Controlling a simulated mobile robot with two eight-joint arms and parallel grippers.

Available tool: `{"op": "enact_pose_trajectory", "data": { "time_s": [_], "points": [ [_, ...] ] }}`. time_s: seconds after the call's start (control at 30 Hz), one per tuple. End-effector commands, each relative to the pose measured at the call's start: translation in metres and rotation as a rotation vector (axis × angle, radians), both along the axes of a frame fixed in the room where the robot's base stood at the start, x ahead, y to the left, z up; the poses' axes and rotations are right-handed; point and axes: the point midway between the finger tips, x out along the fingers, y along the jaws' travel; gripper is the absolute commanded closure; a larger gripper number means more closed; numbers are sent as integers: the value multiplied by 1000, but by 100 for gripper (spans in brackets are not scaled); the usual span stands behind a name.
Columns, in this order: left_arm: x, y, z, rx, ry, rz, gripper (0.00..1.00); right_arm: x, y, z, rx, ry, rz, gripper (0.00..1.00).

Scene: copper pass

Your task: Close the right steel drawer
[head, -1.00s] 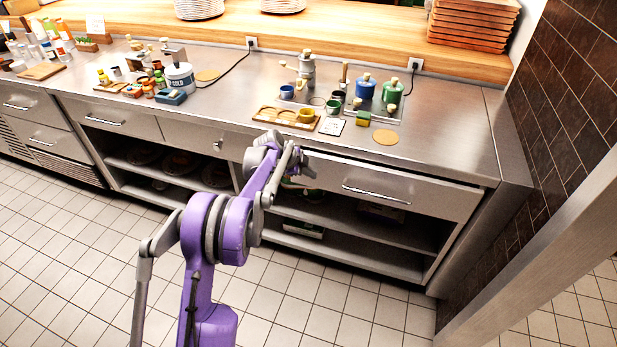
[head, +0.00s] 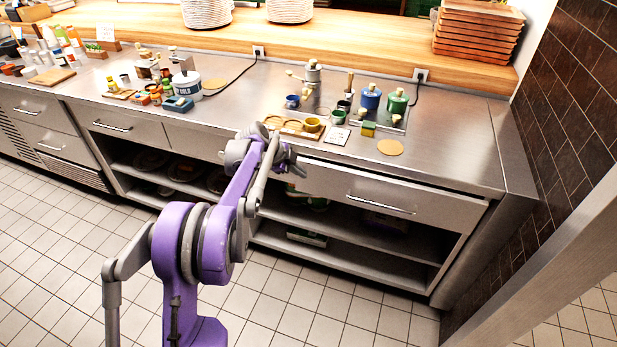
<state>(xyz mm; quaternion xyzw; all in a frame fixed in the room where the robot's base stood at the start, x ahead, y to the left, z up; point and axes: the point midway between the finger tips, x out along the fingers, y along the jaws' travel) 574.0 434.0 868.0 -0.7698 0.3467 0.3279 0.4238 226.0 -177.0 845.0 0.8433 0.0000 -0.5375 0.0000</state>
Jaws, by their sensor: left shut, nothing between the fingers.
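The right steel drawer (head: 400,192) is a wide brushed-metal front with a bar handle (head: 381,204), under the right part of the steel counter. Its front sits close under the counter edge; I cannot tell for sure whether a small gap is left. My left gripper (head: 296,167) is at the end of the purple arm, by the left end of this drawer front. It is shut and empty. The wrist hides part of the drawer's left end, and I cannot tell whether the gripper touches the front. My right gripper is not in view.
Open shelves (head: 345,257) lie below the drawer. The counter (head: 450,150) holds a wooden tray, small pots, a blue jar (head: 370,97) and a green jar (head: 397,101). A dark tiled wall (head: 570,110) bounds the right. The tiled floor (head: 300,312) in front is clear.

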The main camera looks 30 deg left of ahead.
Motion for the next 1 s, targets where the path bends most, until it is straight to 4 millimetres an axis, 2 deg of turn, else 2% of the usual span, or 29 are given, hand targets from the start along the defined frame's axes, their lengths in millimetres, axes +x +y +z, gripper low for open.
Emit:
{"op": "enact_pose_trajectory", "data": {
  "time_s": [0.13,0.23,0.37,0.5,0.6,0.77,1.0],
  "points": [
    [-7,3,9,4,-2,4,100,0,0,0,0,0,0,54],
    [-7,4,-6,40,-13,26,100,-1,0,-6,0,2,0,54],
    [-3,3,-50,156,-69,100,100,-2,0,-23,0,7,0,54],
    [-4,-4,-97,327,-200,193,100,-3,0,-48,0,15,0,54],
    [-10,-16,-116,434,-327,239,100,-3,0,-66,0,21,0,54],
    [-29,-50,-124,558,-567,270,100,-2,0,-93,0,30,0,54],
    [-67,-105,-109,627,-864,249,100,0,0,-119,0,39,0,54]
  ]
}}
